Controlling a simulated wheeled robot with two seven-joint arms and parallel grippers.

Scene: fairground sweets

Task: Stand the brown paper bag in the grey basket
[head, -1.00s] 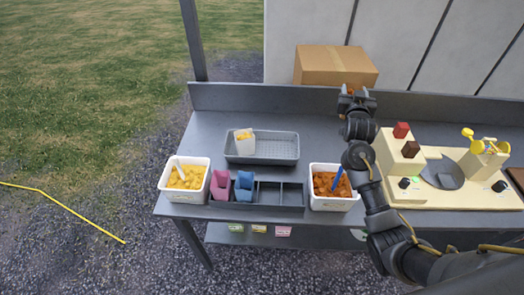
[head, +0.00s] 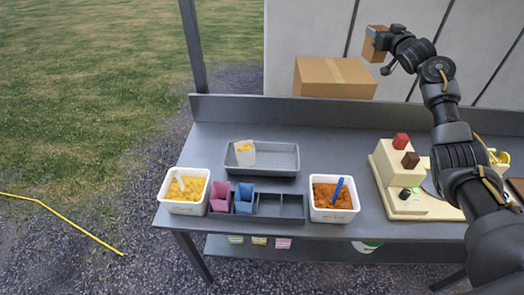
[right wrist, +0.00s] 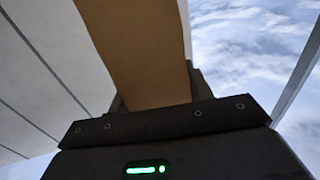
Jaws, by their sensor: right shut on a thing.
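The brown paper bag (head: 375,44) is held up high, in front of the pale wall and above the cardboard box. My right gripper (head: 382,38) is shut on it. In the right wrist view the brown bag (right wrist: 138,48) rises from between the jaws (right wrist: 155,98); its far end runs out of the picture. The grey basket (head: 282,160) stands on the table, well below and to the left of the bag. A white and yellow packet (head: 244,153) stands in its left end; the rest of the basket is empty. My left gripper is not in view.
A closed cardboard box (head: 334,78) is behind the table's back ledge. In front of the basket are a white tub of yellow food (head: 185,208), a divided grey rack (head: 270,218) with pink and blue bags, and a white tub of orange-brown food (head: 334,213). A cream machine (head: 400,208) stands right.

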